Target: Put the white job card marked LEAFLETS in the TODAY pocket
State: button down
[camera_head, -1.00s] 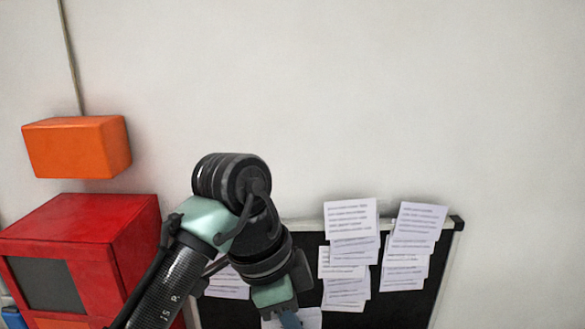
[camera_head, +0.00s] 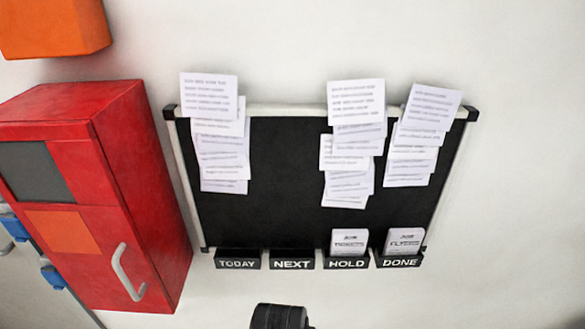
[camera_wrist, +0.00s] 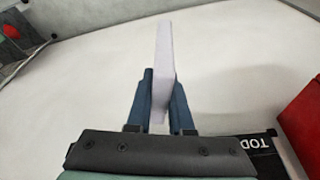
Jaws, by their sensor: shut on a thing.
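My gripper (camera_wrist: 161,88) shows in the wrist view, its blue fingers shut on a white card (camera_wrist: 165,42). The card is seen nearly edge-on and its marking cannot be read. The TODAY pocket (camera_head: 237,260) is the leftmost black pocket under the board in the head view, with no card showing in it. Part of its label also shows at the lower right of the wrist view (camera_wrist: 258,143), partly hidden behind my gripper body. The gripper and held card are out of the head view.
The NEXT pocket (camera_head: 292,260) shows no card. The HOLD pocket (camera_head: 346,263) holds a TICKETS card (camera_head: 349,242); the DONE pocket (camera_head: 399,262) holds a FLYERS card (camera_head: 404,241). Papers hang on the black board (camera_head: 285,180). A red cabinet (camera_head: 150,190) stands left.

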jog(key=s+f+n+y+b, duration=0.1)
jog(key=s+f+n, duration=0.2)
jog(key=s+f, duration=0.3)
jog(key=shift+a+f+n, duration=0.25)
jog(key=shift+f+n, duration=0.05)
jog(key=shift+f, duration=0.05)
